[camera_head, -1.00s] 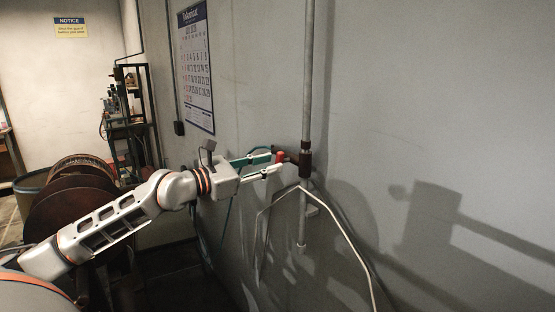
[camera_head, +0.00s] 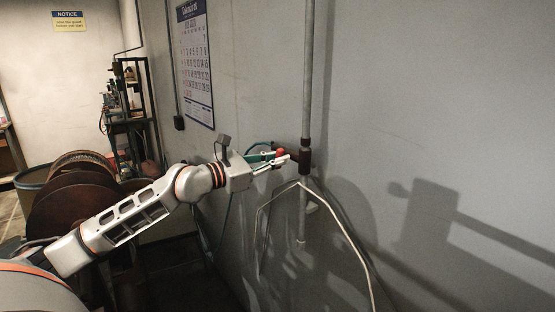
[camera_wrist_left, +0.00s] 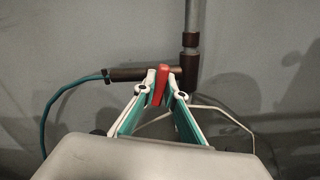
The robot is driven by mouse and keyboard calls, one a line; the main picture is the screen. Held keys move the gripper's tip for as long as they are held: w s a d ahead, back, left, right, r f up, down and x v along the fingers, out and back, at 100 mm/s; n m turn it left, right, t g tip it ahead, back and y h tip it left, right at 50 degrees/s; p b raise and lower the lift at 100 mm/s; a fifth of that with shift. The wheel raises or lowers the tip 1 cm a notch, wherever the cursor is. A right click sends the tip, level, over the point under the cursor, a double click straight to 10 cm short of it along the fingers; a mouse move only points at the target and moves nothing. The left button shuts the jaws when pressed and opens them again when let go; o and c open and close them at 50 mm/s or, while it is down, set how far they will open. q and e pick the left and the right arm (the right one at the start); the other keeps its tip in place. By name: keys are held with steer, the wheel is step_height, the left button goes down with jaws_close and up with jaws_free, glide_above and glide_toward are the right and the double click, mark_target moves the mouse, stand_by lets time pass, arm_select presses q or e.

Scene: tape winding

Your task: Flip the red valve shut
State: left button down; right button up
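The red valve handle (camera_head: 281,152) sits on a dark pipe fitting (camera_head: 304,158) on the wall, in the middle of the head view. In the left wrist view the red handle (camera_wrist_left: 163,84) stands upright between the fingertips. My left gripper (camera_head: 279,158) is at the handle, its white-and-teal fingers drawn together on either side of it. In the left wrist view the fingers of my left gripper (camera_wrist_left: 163,88) converge on the handle and appear to be closed on it. The fingers hide part of the valve body. My right gripper is not in view.
A grey vertical pipe (camera_head: 308,70) runs up the wall above the fitting. A teal hose (camera_wrist_left: 65,95) joins the fitting from the left. A white cable (camera_head: 345,230) hangs below. Rusty reels (camera_head: 72,210) stand at the left, and a calendar (camera_head: 196,65) hangs on the wall.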

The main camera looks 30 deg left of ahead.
arm_select(q)
steer(key=shift+n, duration=1.6)
steer(key=c, duration=2.1)
jaws_free()
steer(key=shift+v, duration=6.05)
